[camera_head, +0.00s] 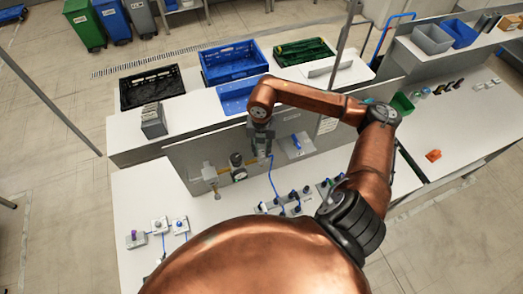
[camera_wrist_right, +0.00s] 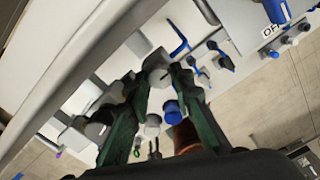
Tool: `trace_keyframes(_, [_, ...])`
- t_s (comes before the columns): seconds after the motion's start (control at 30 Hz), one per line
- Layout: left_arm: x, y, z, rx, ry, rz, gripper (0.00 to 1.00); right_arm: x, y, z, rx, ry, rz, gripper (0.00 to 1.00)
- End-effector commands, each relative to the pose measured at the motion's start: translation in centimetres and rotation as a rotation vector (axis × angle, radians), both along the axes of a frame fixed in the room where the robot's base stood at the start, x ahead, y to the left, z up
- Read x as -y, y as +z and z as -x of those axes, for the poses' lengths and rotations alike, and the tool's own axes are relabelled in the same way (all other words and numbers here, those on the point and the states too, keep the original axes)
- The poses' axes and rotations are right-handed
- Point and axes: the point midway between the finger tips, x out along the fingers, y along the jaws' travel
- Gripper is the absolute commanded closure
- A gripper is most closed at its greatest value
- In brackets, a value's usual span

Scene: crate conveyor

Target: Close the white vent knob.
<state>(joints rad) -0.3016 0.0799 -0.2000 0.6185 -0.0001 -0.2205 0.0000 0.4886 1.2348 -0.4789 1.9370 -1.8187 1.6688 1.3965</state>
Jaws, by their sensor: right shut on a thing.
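My right gripper (camera_head: 261,150) is at the upright grey panel, to the right of the round gauge (camera_head: 237,159). In the right wrist view its two dark green fingers (camera_wrist_right: 160,78) close from either side on a pale, round knob (camera_wrist_right: 157,70), which looks like the white vent knob. In the head view the gripper hides this knob. I cannot tell how far the knob is turned. My left gripper is in neither view.
A plate with a blue handle (camera_head: 296,142) is on the panel right of the gripper. A blue hose (camera_head: 274,186) hangs below it. Several small knobs and switches (camera_head: 296,202) stand on the white worktop. Crates (camera_head: 233,62) stand behind the panel.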

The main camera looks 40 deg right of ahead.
Motion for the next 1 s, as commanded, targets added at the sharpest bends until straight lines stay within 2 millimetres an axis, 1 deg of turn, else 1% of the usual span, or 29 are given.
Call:
trace_keyframes(0.17, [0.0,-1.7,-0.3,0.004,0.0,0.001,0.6,0.1,-0.3,-0.1,0.002,0.078,0.003,1.0])
trace_keyframes(0.37, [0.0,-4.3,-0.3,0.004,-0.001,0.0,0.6,0.1,-0.6,-0.1,0.002,0.232,0.003,1.0])
trace_keyframes(0.7, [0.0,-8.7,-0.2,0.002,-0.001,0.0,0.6,0.1,-0.5,-0.1,0.002,0.555,0.003,1.0])
trace_keyframes(1.0, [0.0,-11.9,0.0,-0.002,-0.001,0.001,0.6,0.1,-0.5,-0.1,0.002,0.84,0.003,1.0])
